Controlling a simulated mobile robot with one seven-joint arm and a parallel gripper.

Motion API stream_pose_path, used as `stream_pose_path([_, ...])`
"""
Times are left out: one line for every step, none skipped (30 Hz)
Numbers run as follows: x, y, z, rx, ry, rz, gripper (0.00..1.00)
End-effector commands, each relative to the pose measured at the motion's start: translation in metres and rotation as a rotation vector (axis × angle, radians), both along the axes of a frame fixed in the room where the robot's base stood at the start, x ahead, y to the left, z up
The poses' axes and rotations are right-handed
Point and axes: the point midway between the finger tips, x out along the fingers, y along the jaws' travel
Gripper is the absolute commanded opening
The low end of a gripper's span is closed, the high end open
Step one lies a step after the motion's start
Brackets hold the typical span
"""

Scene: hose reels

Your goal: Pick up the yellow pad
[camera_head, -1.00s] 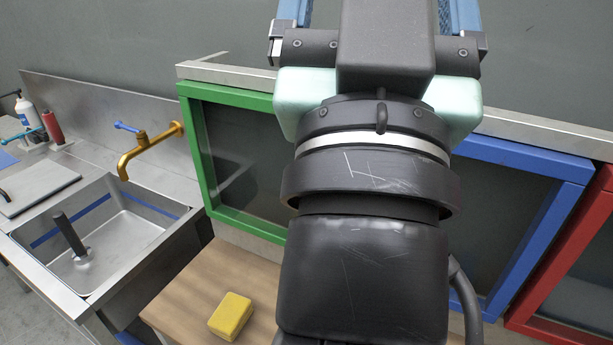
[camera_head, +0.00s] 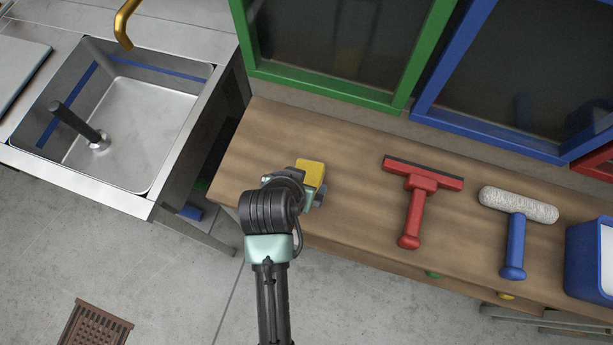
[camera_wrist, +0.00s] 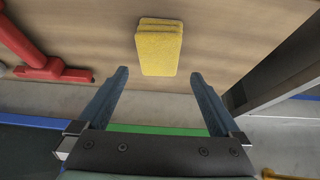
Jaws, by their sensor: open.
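The yellow pad (camera_head: 311,173) lies on the wooden bench (camera_head: 350,152) near its left end. In the head view my gripper (camera_head: 312,192) is close to the pad, and my wrist hides part of the pad. In the wrist view the pad (camera_wrist: 159,47) is beyond the fingertips and roughly centred between them. My gripper (camera_wrist: 158,75) is open there, its two blue fingers wide apart with nothing between them. The pad is not held.
A red squeegee (camera_head: 417,198) and a paint roller with a blue handle (camera_head: 517,232) lie right of the pad. A blue container (camera_head: 590,262) stands at the right. A steel sink (camera_head: 140,125) is left. Green (camera_head: 330,89) and blue (camera_head: 490,136) framed panels stand behind.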

Motion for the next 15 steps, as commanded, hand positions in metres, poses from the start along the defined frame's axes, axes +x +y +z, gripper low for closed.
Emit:
stream_pose_path([0.004,-0.002,-0.009,-0.001,0.001,-0.002,1.00])
stream_pose_path([0.006,-0.003,-0.013,-0.001,0.001,-0.001,1.00])
stream_pose_path([0.009,-0.004,-0.017,-0.001,-0.001,0.000,1.00])
stream_pose_path([0.011,-0.004,-0.020,-0.001,-0.001,0.000,1.00])
stream_pose_path([0.013,-0.005,-0.022,-0.001,-0.002,0.000,1.00])
stream_pose_path([0.014,-0.005,-0.025,-0.001,-0.002,0.001,1.00])
stream_pose_path([0.015,-0.005,-0.026,0.000,-0.002,0.000,1.00])
stream_pose_path([0.015,-0.005,-0.027,0.000,-0.002,0.001,1.00])
stream_pose_path([0.016,-0.005,-0.029,0.000,-0.002,0.001,1.00])
stream_pose_path([0.017,-0.006,-0.030,0.000,-0.002,0.001,1.00])
stream_pose_path([0.017,-0.006,-0.032,0.000,-0.002,0.001,1.00])
stream_pose_path([0.018,-0.006,-0.035,0.000,-0.002,0.000,1.00])
stream_pose_path([0.019,-0.007,-0.038,0.000,-0.001,0.000,1.00])
stream_pose_path([0.020,-0.008,-0.042,0.000,-0.001,0.000,1.00])
stream_pose_path([0.021,-0.009,-0.047,0.000,0.000,0.000,1.00])
